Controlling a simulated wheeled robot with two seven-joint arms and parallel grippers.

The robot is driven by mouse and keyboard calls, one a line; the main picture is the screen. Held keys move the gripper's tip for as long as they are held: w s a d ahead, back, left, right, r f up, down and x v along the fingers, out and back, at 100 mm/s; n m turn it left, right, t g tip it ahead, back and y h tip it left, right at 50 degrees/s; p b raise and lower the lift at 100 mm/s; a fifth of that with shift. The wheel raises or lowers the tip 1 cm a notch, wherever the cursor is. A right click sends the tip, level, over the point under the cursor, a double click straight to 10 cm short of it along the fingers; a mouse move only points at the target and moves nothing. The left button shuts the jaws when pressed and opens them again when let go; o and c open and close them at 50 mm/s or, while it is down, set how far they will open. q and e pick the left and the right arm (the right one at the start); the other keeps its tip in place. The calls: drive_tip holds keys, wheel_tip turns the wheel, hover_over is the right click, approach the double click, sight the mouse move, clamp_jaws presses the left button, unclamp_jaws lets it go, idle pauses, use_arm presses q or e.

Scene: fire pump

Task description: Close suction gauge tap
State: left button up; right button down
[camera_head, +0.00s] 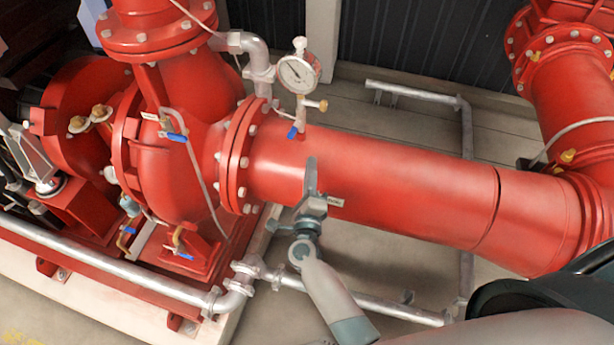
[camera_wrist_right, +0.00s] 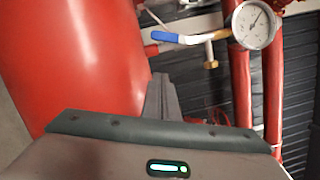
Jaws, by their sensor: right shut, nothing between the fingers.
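The suction gauge (camera_head: 297,75) is a round white dial above the big red suction pipe (camera_head: 400,185). Below it is its tap with a blue lever (camera_head: 293,132) and a brass fitting (camera_head: 322,105). My right gripper (camera_head: 311,165) is in front of the red pipe, below the tap and apart from the lever. Its fingers (camera_wrist_right: 160,95) are together and empty. My left gripper is not in view.
The red pump body (camera_head: 180,150) and its flange (camera_head: 240,155) stand left of the gauge. Other blue-handled taps (camera_head: 177,137) sit on the pump. A grey pipe frame (camera_head: 465,140) is behind the red pipe. Open space lies between the gauge and the dark wall.

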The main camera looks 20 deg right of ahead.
sight(312, 153)
drive_tip(key=x, duration=0.5)
drive_tip(key=shift+w+a+r, duration=0.25)
drive_tip(key=shift+w+a, duration=0.25)
drive_tip(key=shift+w+a+r, duration=0.25)
drive_tip(key=shift+w+a, duration=0.2)
drive_tip(key=shift+a, duration=0.05)
drive_tip(key=shift+w+a+r, duration=0.2)
drive_tip(key=shift+w+a, duration=0.05)
drive_tip(key=shift+a, duration=0.2)
